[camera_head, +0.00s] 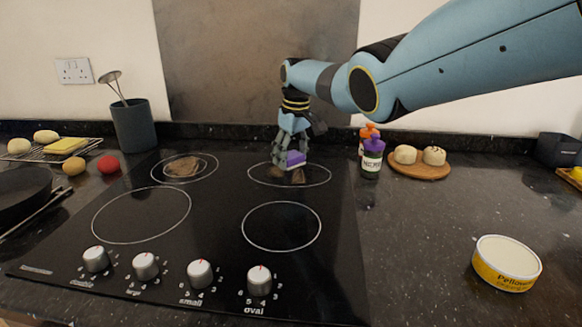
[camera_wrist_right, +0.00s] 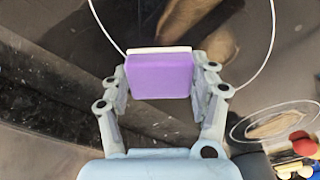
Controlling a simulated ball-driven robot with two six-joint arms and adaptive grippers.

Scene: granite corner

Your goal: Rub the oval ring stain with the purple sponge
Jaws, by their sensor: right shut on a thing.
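My right gripper (camera_head: 293,152) is shut on the purple sponge (camera_head: 296,158), low over the oval ring (camera_head: 262,183) at the back right of the black hob. In the right wrist view the sponge (camera_wrist_right: 160,76), with a pale far edge, sits between both fingers. A brown stain (camera_head: 297,177) shows inside the oval ring just below the sponge. In the right wrist view brown patches (camera_wrist_right: 222,43) show beside and beyond the sponge, which hides part of the stain. I cannot tell whether the sponge touches the hob. My left gripper is not in view.
Another brown stain (camera_head: 182,167) lies in the back left double ring. Bottles (camera_head: 372,158) and a board with buns (camera_head: 420,170) stand right of the hob. Several knobs (camera_head: 200,274) line its front. A yellow tub (camera_head: 507,263) stands at front right. The right counter has free room.

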